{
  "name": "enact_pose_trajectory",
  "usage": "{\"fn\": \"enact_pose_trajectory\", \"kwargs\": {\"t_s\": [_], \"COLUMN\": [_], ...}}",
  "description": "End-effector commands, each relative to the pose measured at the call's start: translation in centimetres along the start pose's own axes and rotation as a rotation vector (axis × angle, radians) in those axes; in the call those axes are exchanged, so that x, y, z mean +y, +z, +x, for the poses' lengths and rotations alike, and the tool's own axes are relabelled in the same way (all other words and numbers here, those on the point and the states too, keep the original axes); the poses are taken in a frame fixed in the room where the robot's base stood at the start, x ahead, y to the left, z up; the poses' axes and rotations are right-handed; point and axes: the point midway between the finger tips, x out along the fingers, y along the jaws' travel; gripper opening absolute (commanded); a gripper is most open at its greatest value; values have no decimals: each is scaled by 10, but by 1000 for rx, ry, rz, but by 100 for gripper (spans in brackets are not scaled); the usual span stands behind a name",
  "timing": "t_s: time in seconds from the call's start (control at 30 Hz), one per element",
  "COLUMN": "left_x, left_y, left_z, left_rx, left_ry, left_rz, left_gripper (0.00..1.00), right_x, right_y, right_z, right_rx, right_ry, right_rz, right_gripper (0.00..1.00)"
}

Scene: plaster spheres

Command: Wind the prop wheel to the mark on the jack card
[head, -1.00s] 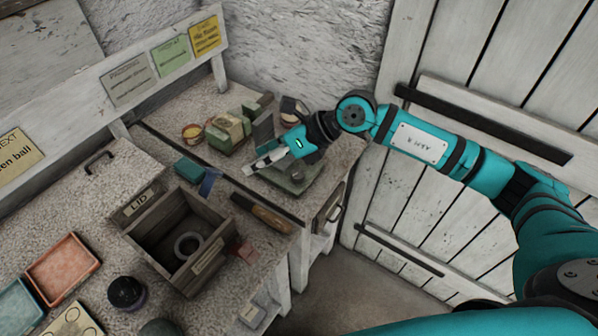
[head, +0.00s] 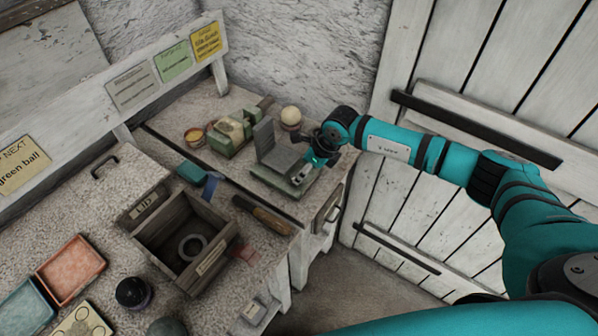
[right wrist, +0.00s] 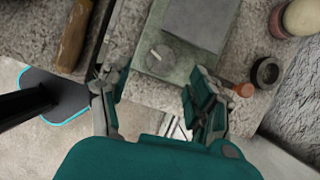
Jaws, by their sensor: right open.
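A grey-green device with a grey upright block (head: 265,137) stands on the right part of the bench. In the right wrist view its green base (right wrist: 185,71) carries a round knob with a pale bar (right wrist: 158,54), which may be the prop wheel. My right gripper (head: 298,180) is over this base in the head view and partly hides it. In the right wrist view the open fingers (right wrist: 150,80) stand on either side below the knob, with nothing between them. Grey, green and yellow cards (head: 206,40) hang on the back rail; I cannot tell which is the jack card. My left gripper is not in view.
A pale ball (head: 291,115) sits on a dark stand behind the device. A wooden-handled tool (head: 262,214) lies at the bench edge. An open wooden box (head: 165,255) holds a grey ring (head: 191,247). A plank door (head: 440,215) stands to the right.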

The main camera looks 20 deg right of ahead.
Motion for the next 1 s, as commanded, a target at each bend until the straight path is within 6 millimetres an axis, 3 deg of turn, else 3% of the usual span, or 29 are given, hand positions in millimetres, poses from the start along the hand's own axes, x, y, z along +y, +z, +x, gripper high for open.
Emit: {"fn": "enact_pose_trajectory", "kwargs": {"t_s": [0.1, 0.3, 0.7, 1.0], "left_x": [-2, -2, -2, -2], "left_y": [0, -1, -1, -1], "left_z": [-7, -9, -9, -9], "left_rx": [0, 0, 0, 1], "left_ry": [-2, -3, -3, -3], "left_rz": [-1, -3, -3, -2], "left_gripper": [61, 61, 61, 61], "right_x": [1, 0, 0, 0], "right_y": [1, 1, 0, 1], "right_z": [22, 44, 51, 51], "right_rx": [0, -1, -2, -2], "right_ry": [2, 1, 0, 0], "right_rz": [2, 1, 0, 1], "right_gripper": [61, 61, 61, 22]}}
